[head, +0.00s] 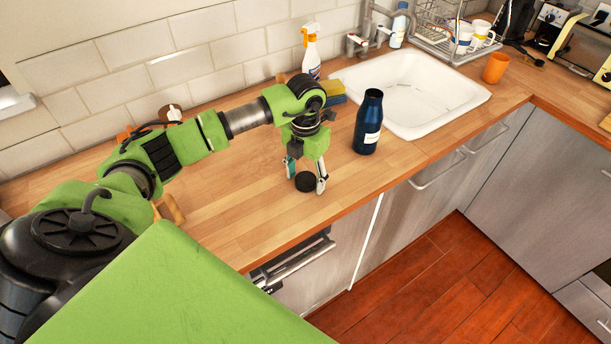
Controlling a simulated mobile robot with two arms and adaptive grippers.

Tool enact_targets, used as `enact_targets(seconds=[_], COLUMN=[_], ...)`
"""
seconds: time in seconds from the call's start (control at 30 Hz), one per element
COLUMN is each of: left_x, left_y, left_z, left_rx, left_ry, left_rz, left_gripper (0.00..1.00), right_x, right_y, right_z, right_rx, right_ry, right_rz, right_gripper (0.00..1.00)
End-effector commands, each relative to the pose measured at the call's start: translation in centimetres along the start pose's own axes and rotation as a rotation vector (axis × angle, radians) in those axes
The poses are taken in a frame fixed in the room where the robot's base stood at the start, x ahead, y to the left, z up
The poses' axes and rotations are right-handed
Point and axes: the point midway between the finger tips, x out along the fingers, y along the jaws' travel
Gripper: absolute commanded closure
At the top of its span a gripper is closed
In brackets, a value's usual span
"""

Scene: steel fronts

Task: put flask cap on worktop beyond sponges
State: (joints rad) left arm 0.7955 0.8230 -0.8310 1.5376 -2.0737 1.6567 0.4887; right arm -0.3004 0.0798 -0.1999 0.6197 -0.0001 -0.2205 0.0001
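The flask cap (305,183) is a small black disc low over or on the wooden worktop (245,215), near its front edge. My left gripper (306,182) points down with its fingers apart on either side of the cap. It looks open, and I cannot make out firm contact with the cap. The sponges (334,94), yellow and dark blue, lie near the back wall, partly hidden behind my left arm. The dark blue flask (367,125) stands upright and uncapped to the right of the gripper. My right gripper is not in view.
A spray bottle (311,55) stands by the tiled wall behind the sponges. The white sink (420,95) is right of the flask, with an orange cup (496,68) beyond it.

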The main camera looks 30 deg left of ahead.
Motion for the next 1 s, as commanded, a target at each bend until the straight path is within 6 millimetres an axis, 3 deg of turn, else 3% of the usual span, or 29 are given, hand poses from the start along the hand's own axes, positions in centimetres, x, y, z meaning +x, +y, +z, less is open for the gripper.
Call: enact_targets(seconds=[0.33, 0.8, 1.0], left_x=[-0.9, -10.2, -12.1], left_y=[0.0, 0.0, 0.0], left_z=[0.1, 0.1, 0.1], left_rx=[0.0, -0.001, -0.001], left_ry=[-0.003, -0.005, -0.002], left_rz=[0.0, -0.001, -0.001], left_gripper=[0.44, 0.44, 0.44], right_x=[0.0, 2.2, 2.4], right_y=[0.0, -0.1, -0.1], right_z=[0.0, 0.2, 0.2], right_rx=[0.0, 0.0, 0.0], right_ry=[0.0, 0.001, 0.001], right_rz=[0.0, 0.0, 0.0], right_gripper=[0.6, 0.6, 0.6])
